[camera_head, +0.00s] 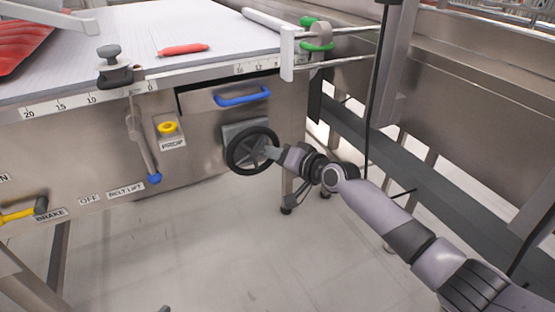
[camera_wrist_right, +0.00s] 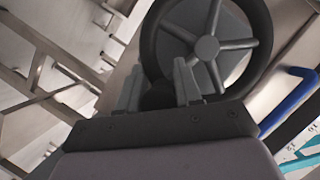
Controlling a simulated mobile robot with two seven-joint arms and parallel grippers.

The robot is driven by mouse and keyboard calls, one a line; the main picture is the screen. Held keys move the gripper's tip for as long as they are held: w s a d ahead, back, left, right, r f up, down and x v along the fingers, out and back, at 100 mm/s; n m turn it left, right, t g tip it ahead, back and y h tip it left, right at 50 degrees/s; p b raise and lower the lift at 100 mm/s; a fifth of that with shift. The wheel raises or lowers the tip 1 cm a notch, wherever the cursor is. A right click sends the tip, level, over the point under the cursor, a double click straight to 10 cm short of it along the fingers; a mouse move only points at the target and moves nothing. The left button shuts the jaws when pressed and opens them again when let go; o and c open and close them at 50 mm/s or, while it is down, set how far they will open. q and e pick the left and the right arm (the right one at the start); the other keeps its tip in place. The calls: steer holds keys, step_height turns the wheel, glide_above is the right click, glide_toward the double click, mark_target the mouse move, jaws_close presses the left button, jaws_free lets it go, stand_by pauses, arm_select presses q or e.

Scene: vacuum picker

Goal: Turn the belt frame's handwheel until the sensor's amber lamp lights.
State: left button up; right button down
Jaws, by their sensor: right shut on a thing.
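The black handwheel (camera_head: 238,158) sits on the front of the steel belt frame (camera_head: 205,165), below a blue handle. My right gripper (camera_head: 272,152) reaches it from the right and is shut on the right side of its rim. In the right wrist view, the handwheel (camera_wrist_right: 258,50) shows its spokes and grey hub, and the gripper fingers (camera_wrist_right: 160,88) stand either side of the rim's near part. I cannot make out the sensor or an amber lamp in either view. My left gripper is not in view.
A blue handle (camera_head: 242,97), a yellow ring knob (camera_head: 168,127) and a blue-tipped lever (camera_head: 153,178) are on the frame's front. A red piece (camera_head: 183,49) lies on the white belt (camera_head: 150,25). A steel bench (camera_head: 470,90) stands at right. The floor below is open.

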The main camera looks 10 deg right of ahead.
steer(key=shift+w+a+r, duration=0.1)
steer(key=shift+a+r, duration=0.05)
steer(key=shift+r, duration=0.25)
steer(key=c, duration=1)
jaws_free()
steer(key=shift+f, duration=0.1)
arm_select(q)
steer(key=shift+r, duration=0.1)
arm_select(e)
steer(key=shift+s+d+p, duration=0.4)
steer(key=shift+s, duration=0.05)
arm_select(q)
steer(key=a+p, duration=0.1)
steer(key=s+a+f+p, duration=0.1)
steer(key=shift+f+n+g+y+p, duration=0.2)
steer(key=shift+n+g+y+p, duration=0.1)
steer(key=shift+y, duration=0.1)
arm_select(e)
steer(key=v, duration=0.6)
